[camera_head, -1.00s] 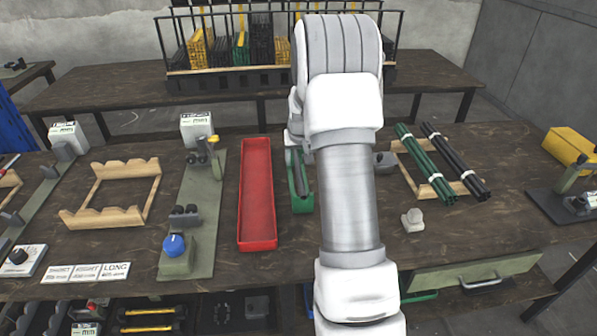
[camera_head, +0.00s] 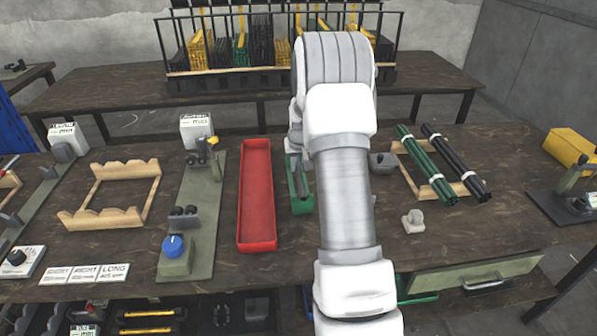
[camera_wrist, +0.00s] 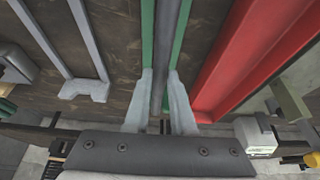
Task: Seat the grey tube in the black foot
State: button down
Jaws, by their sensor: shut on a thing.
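My gripper (camera_wrist: 160,76) is shut on the grey tube (camera_wrist: 159,38), which runs lengthwise between its two pale fingers in the wrist view. In the head view part of the tube (camera_head: 304,182) shows beside my arm, over the narrow green tray (camera_head: 300,205). I cannot tell whether it touches the tray. My arm hides most of the gripper there. A dark block (camera_head: 383,161) stands right of my arm and may be the black foot; I cannot tell for sure.
A long red tray (camera_head: 257,195) lies left of the green one. A wooden rack (camera_head: 410,160) with green and black tube bundles is at right. A small pale grey piece (camera_head: 413,221) stands in front of it. An olive fixture (camera_head: 200,215) is farther left.

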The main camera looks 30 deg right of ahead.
jog(key=shift+r, duration=0.15)
notch_tip(320, 180, up, 4)
jog(key=shift+r+p, duration=0.15)
jog(key=shift+p, duration=0.3)
jog(key=s+d+r+p, duration=0.1)
jog(key=s+d+r, duration=0.45)
jog(key=d, duration=0.55)
jog(key=n+y+p, duration=0.1)
jog(key=n+p, duration=0.2)
jog(key=p, duration=0.1)
send_near(298, 169)
jog(key=a+r, duration=0.4)
jog(key=a, duration=0.4)
jog(key=s+a+n+p, duration=0.1)
jog(key=s+a, duration=0.2)
jog(key=a, duration=0.6)
jog(key=s+a+n+y+p, duration=0.1)
jog(key=s+a+p, duration=0.1)
jog(key=a, duration=0.7)
jog(key=shift+s+a+r, duration=0.3)
jog(key=shift+s+a, duration=0.05)
jog(key=shift+s, duration=0.1)
